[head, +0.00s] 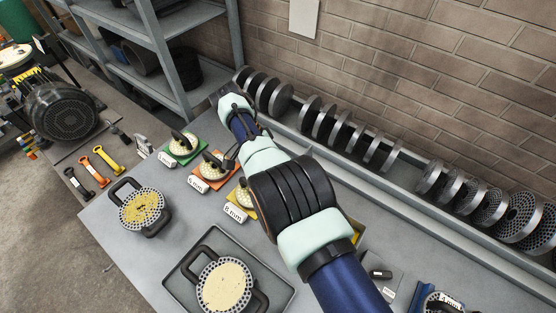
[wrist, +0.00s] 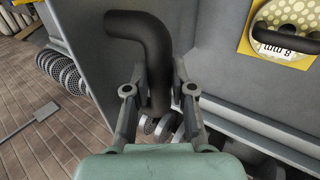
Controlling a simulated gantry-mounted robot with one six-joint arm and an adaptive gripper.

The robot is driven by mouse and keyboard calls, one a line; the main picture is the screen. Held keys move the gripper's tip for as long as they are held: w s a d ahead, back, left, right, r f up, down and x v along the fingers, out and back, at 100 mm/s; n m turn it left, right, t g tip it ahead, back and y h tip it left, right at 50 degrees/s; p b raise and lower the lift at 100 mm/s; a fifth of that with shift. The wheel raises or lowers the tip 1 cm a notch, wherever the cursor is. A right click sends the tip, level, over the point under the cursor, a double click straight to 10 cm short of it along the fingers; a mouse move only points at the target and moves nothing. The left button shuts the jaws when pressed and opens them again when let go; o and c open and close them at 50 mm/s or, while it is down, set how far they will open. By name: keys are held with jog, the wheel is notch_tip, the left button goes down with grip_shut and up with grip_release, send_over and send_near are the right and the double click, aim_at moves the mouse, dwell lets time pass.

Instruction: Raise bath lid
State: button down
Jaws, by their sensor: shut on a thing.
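In the wrist view my gripper (wrist: 158,72) has a finger on each side of a thick black bent bar (wrist: 138,24) and is shut on it. The bar looks like the handle of the bath lid. A plain grey panel (wrist: 90,40) lies behind the bar. It may be the lid, but I cannot tell for sure, nor whether it is raised.
A yellow 8 mm board (head: 243,197) shows beside my arm, and in the wrist view (wrist: 247,42). A tray (head: 179,272) with a die stands at the bench front. A rack of dies (head: 340,130) runs along the brick wall. A grey shelf (head: 160,40) stands behind.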

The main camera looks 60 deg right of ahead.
jog(key=shift+w, duration=0.1)
dwell(0.3)
jog(key=c, duration=1)
grip_release()
jog(key=shift+a, duration=0.1)
